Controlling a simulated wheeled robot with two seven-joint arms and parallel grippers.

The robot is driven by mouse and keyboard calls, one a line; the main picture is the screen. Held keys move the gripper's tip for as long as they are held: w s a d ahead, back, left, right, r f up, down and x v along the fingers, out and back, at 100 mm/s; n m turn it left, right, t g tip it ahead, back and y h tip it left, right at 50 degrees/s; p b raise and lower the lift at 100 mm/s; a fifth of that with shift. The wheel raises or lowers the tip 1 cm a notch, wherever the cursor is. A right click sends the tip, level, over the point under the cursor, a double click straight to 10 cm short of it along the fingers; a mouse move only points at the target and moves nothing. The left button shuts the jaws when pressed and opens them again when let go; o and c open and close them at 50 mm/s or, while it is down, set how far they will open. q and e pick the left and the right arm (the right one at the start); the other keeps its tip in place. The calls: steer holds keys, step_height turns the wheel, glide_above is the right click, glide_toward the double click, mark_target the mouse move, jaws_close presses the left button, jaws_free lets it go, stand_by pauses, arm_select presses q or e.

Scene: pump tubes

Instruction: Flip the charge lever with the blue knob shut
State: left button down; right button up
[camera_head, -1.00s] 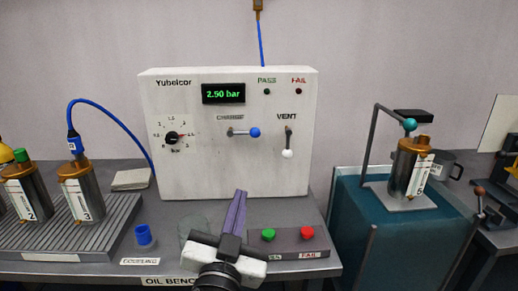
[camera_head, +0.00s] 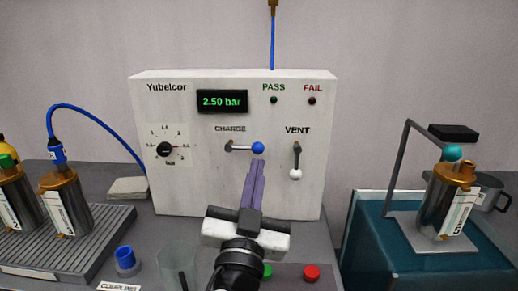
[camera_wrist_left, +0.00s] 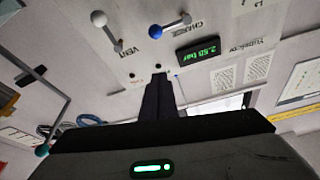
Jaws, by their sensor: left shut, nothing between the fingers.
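The charge lever with the blue knob (camera_head: 258,147) lies horizontal on the white panel (camera_head: 200,190), its knob at the right end. The blue knob also shows in the left wrist view (camera_wrist_left: 156,31). My left gripper (camera_head: 257,163) is shut and empty. Its purple fingers point up at the panel, with the tips just below the blue knob in the head view; I cannot tell whether they touch it. The gripper also shows in the left wrist view (camera_wrist_left: 158,80). The display (camera_head: 222,101) reads 2.50 bar. My right gripper is not in view.
The vent lever with a white knob (camera_head: 296,174) hangs down to the right of the charge lever. A dial (camera_head: 165,150) is on the panel's left. Red button (camera_head: 312,272) and blue coupling cap (camera_head: 125,258) are in front. A teal stand (camera_head: 385,262) is at right.

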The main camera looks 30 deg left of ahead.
arm_select(q)
step_height(320, 180, up, 3)
steer(key=p, duration=0.3)
glide_above(259, 151)
steer(key=s+d, duration=0.3)
steer(key=s, duration=0.1)
steer(key=shift+w+a+f+b, duration=0.15)
steer(key=shift+w+a+f, duration=0.1)
steer(key=shift+f, duration=0.35)
steer(key=shift+w+a+f+b, duration=0.15)
steer(key=shift+w+a+f, duration=0.1)
steer(key=shift+f, duration=0.3)
steer(key=shift+w+a+f, duration=0.3)
steer(key=shift+f, duration=0.3)
steer(key=shift+d, duration=0.1)
